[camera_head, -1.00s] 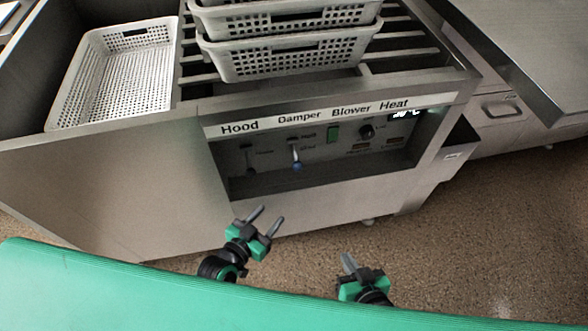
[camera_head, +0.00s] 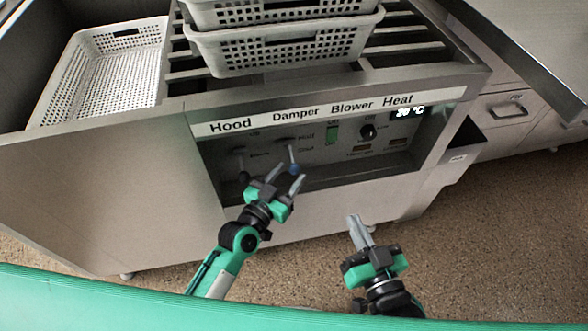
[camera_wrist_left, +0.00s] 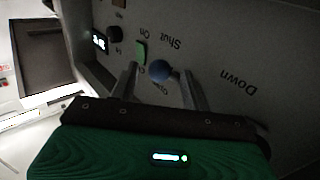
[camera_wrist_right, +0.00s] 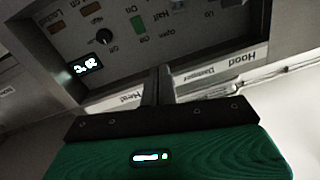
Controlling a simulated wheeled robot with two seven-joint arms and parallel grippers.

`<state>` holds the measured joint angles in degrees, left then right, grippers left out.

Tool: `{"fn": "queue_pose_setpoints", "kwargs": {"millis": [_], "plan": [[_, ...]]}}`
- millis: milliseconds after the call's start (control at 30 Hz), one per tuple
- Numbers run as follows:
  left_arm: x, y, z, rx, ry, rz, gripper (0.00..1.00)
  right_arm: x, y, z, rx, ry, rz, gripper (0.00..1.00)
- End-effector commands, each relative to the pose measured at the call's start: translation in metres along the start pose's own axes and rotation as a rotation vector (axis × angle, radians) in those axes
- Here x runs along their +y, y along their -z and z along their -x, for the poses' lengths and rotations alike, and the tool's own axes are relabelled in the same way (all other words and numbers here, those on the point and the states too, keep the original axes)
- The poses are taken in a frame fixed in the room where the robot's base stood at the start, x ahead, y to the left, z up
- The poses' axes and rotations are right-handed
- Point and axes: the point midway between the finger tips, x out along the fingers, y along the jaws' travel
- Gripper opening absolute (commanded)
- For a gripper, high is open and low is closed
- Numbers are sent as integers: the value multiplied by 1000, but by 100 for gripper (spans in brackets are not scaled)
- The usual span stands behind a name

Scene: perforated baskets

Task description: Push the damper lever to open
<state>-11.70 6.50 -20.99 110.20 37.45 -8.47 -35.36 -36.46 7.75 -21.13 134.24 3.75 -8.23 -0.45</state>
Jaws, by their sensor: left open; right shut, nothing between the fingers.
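The damper lever (camera_head: 292,158) is a thin metal stick with a blue ball at its lower end, under the "Damper" label on the recessed panel. It hangs down, pointing toward me. My left gripper (camera_head: 287,177) is open just below it, fingers pointing up at the panel. In the left wrist view the blue ball (camera_wrist_left: 159,70) appears between the two spread fingers; whether either finger touches it I cannot tell. My right gripper (camera_head: 356,219) is shut and empty, lower right, in front of the cabinet. In the right wrist view its fingers (camera_wrist_right: 157,82) are together.
The hood lever (camera_head: 242,166) is left of the damper lever. A green blower switch (camera_head: 333,133) and a heat knob (camera_head: 368,131) are to the right. The recess has a protruding lower edge (camera_head: 330,194). White perforated baskets (camera_head: 205,50) stand on top.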

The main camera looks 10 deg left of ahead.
Motion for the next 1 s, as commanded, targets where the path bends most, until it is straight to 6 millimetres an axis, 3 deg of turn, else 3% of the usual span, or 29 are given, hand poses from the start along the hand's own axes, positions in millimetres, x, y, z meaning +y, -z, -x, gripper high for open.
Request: {"fn": "queue_pose_setpoints", "kwargs": {"millis": [200,567,833,1000], "plan": [[0,0,-26,1,1,0,47,4,17,-4,87,-3,13,0],[0,0,-31,-1,0,0,47,4,21,-5,107,-3,16,0],[0,0,-31,-1,0,-1,0,4,21,-5,106,-3,15,0],[0,1,-31,1,0,-2,0,4,21,-5,106,-3,15,0]]}}
